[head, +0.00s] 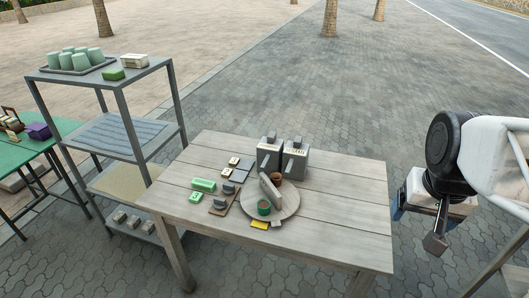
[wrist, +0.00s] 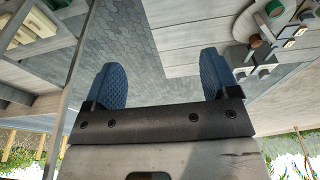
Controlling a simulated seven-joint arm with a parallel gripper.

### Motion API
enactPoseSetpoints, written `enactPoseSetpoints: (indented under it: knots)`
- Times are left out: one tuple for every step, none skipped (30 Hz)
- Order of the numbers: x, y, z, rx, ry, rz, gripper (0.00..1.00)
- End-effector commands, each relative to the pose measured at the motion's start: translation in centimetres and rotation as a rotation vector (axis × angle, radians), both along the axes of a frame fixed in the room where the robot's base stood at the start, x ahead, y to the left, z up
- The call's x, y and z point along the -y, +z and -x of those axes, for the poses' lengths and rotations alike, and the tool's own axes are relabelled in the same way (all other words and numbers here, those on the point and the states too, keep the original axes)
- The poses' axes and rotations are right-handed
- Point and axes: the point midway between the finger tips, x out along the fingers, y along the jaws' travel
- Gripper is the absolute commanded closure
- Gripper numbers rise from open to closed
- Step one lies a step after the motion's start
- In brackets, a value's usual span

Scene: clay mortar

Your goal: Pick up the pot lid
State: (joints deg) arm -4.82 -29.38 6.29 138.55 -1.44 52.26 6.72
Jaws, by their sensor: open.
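In the head view, a round grey disc (head: 287,208) lies flat on the wooden table. A tilted grey slab-like piece (head: 269,189), a small brown round piece (head: 277,177) and a green cup-like piece (head: 264,208) are on or beside it. I cannot tell for sure which of these is the pot lid. My gripper (wrist: 160,82) is open and empty, its two blue fingers wide apart in the wrist view. In the head view it hangs off the table's right side, well away from the disc, its fingers partly hidden.
Two grey box-shaped devices (head: 282,158) stand behind the disc. Green blocks (head: 204,185), small boards and a yellow piece (head: 260,225) lie near it. The table's right part (head: 350,205) is clear. A metal shelf (head: 120,120) with cups stands at the left, beside a green table (head: 45,152).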

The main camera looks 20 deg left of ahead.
Motion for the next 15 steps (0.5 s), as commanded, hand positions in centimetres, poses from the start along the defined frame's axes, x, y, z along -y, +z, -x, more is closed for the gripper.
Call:
enactPoseSetpoints:
  knots:
    - [-0.7,-0.1,-1.3,-0.007,0.003,0.0,0.19]
    - [-1.2,0.0,-2.0,-0.007,0.004,-0.001,0.19]
    - [-1.7,0.0,-3.0,-0.011,0.004,-0.001,0.19]
    - [-2.1,0.0,-3.7,-0.012,0.004,-0.003,0.19]
    - [-2.6,0.0,-4.4,-0.013,0.005,-0.003,0.19]
    - [-3.2,-0.1,-5.3,-0.016,0.005,-0.003,0.19]
    - [-3.7,-0.1,-6.0,-0.017,0.004,-0.005,0.19]
    - [-4.2,-0.2,-6.7,-0.019,0.004,-0.005,0.19]
    - [-4.9,-0.3,-7.6,-0.021,0.005,-0.005,0.19]
    - [-5.4,-0.4,-8.3,-0.022,0.004,-0.007,0.19]
    - [-5.9,-0.5,-8.9,-0.024,0.004,-0.007,0.19]
    - [-6.7,-0.6,-9.8,-0.025,0.006,-0.007,0.19]
    - [-7.2,-0.7,-10.5,-0.027,0.004,-0.008,0.19]
    - [-7.8,-0.8,-11.1,-0.029,0.005,-0.008,0.19]
    - [-8.6,-1.1,-12.0,-0.032,0.006,-0.009,0.19]
